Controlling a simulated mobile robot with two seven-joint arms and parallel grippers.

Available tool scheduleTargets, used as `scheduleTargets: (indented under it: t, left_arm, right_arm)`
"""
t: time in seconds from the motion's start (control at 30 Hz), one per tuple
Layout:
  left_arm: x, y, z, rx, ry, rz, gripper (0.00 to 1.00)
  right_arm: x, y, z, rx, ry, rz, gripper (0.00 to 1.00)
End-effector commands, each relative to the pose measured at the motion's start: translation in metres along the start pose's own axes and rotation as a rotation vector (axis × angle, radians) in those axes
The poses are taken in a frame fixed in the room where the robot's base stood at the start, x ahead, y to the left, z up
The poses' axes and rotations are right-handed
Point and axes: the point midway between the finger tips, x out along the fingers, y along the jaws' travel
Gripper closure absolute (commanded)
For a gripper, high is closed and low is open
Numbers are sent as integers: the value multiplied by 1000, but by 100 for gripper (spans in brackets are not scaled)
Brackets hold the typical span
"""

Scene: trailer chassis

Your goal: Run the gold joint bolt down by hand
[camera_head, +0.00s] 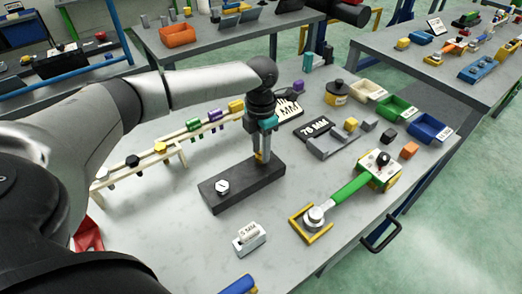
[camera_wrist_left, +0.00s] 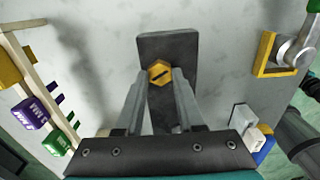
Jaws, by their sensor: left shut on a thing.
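A dark rectangular joint block (camera_head: 228,193) lies on the grey bench in the middle of the head view; its upper face also shows in the left wrist view (camera_wrist_left: 168,46). A silver round-headed bolt (camera_head: 222,186) stands in its left end. My left gripper (camera_head: 262,154) points down over the block's right end. Its fingers are shut on the gold joint bolt, whose hexagonal slotted head (camera_wrist_left: 159,73) shows between the fingertips in the wrist view. How far the bolt sits in the block is hidden by the fingers.
A green-handled wrench (camera_head: 349,189) lies right, its head in a yellow frame (camera_head: 319,237). A wooden rack (camera_head: 182,132) with coloured pieces stands behind left. A small labelled block (camera_head: 249,237) sits in front. Cream, green and blue bins (camera_head: 430,129) line the far right.

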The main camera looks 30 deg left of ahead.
Motion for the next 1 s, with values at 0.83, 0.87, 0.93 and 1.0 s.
scheduleTargets:
  t: [0.83,0.87,0.93,1.0]
  left_arm:
    - [-2,1,1,-1,-3,2,32]
    - [-3,1,1,-1,-3,2,32]
    - [-6,1,1,-1,-4,2,32]
    - [-14,1,1,0,-5,3,32]
  right_arm:
    - [0,0,0,0,0,0,15]
    - [0,0,0,0,0,0,15]
    - [-1,0,0,0,0,0,15]
    - [-2,0,0,0,0,0,15]
